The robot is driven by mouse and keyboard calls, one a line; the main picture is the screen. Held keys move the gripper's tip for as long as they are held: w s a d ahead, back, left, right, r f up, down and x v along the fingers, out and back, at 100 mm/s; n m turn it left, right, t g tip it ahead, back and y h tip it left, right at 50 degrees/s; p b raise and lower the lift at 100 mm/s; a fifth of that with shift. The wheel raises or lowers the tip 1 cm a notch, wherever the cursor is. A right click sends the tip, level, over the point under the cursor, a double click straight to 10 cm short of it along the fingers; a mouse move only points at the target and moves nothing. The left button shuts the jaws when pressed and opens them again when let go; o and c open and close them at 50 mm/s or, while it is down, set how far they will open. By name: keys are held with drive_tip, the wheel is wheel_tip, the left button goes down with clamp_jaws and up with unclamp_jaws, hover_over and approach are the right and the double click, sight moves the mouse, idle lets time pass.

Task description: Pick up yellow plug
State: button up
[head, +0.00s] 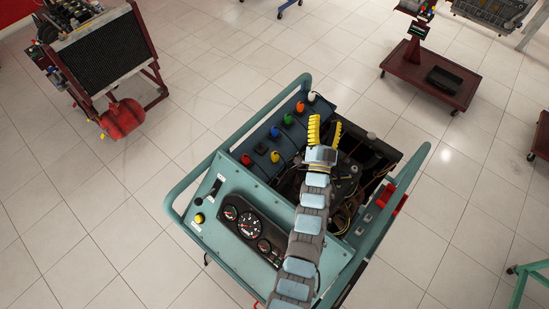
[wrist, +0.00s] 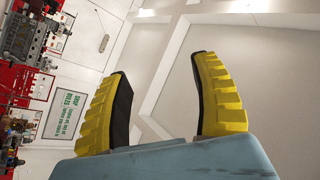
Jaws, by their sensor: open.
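My gripper (head: 325,122) is open and empty, with yellow ribbed fingers spread apart. In the head view it appears up and to the right of the yellow plug, over or near the engine bay. In the wrist view my gripper (wrist: 160,78) has only ceiling and wall between its fingers.
Red (head: 245,160), black (head: 261,148), green (head: 275,132), blue (head: 287,119), orange (head: 300,107) and white (head: 311,97) plugs share the panel. Teal rails (head: 185,185) edge the trainer. A gauge panel (head: 248,226) lies in front. Open tiled floor surrounds it.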

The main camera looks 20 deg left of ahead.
drive_tip(key=w+d+f+m+g+h+b, duration=0.1)
drive_tip(key=w+f+m+g+h, duration=0.15)
drive_tip(key=w+f, duration=0.35)
drive_tip(key=w+d+f+m+g+h+b, duration=0.1)
drive_tip(key=w+d+f+m+g+h, duration=0.2)
drive_tip(key=w, duration=0.6)
drive_tip(key=m+g+y+b, duration=0.5)
drive_tip(key=m+g+b, duration=0.3)
drive_tip(key=g, duration=0.8)
approach(277, 153)
drive_tip(key=shift+m, duration=0.65)
drive_tip(key=shift+p+x, duration=0.4)
drive_tip(key=shift+x, duration=2.9)
drive_tip(key=shift+f, duration=0.2)
